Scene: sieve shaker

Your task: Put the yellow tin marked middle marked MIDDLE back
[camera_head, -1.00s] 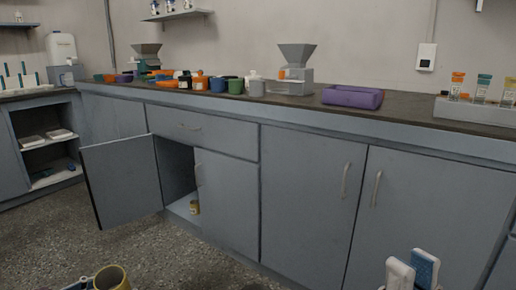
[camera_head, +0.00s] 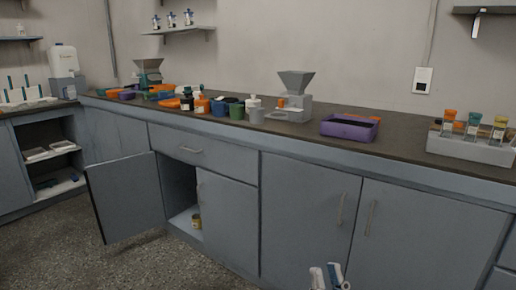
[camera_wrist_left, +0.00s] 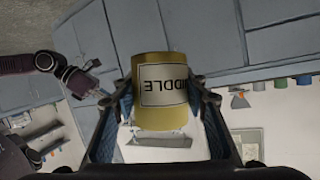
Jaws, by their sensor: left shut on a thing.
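My left gripper (camera_wrist_left: 165,112) is shut on a yellow tin (camera_wrist_left: 165,62) in the left wrist view. The tin's white label reads "IDDLE" upside down, its start turned out of sight. The head view does not show this gripper or the held tin. The low cupboard (camera_head: 178,218) stands with its left door (camera_head: 125,198) swung open. Another small yellow tin (camera_head: 196,222) stands on its floor, near the opening. My right gripper (camera_head: 326,277) shows only its fingertips at the bottom of the head view, close together, in front of the closed cupboards.
The counter above holds several coloured pots, a grey hopper machine (camera_head: 293,100), a purple tray (camera_head: 349,128) and a bottle rack (camera_head: 470,148). An open shelf unit (camera_head: 50,150) stands at left. The open door juts into the room; the speckled floor before it is clear.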

